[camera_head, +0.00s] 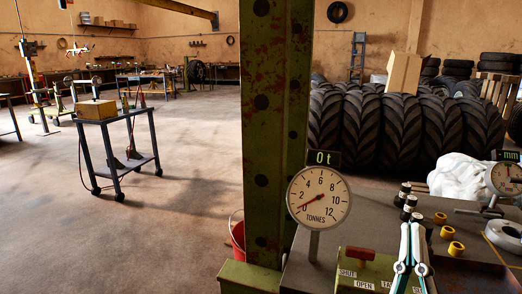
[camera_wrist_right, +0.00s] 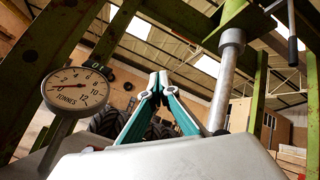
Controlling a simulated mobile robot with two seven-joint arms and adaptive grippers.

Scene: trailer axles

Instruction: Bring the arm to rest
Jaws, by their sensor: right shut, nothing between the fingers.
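My right gripper (camera_head: 411,232) is at the lower right of the head view, over the grey bench top near a green valve block. Its white and teal fingers are together and hold nothing. In the right wrist view the closed fingers (camera_wrist_right: 159,82) point up toward the roof, between a round gauge and a metal rod. My left gripper is in neither view.
A gauge marked TONNES (camera_head: 319,198) stands beside a green press post (camera_head: 268,130). The green block with a red lever (camera_head: 360,254) is just left of my right gripper. Black-topped parts and yellow rings (camera_head: 447,233) lie nearby. Tyres (camera_head: 400,125) stand behind. Open floor is at left.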

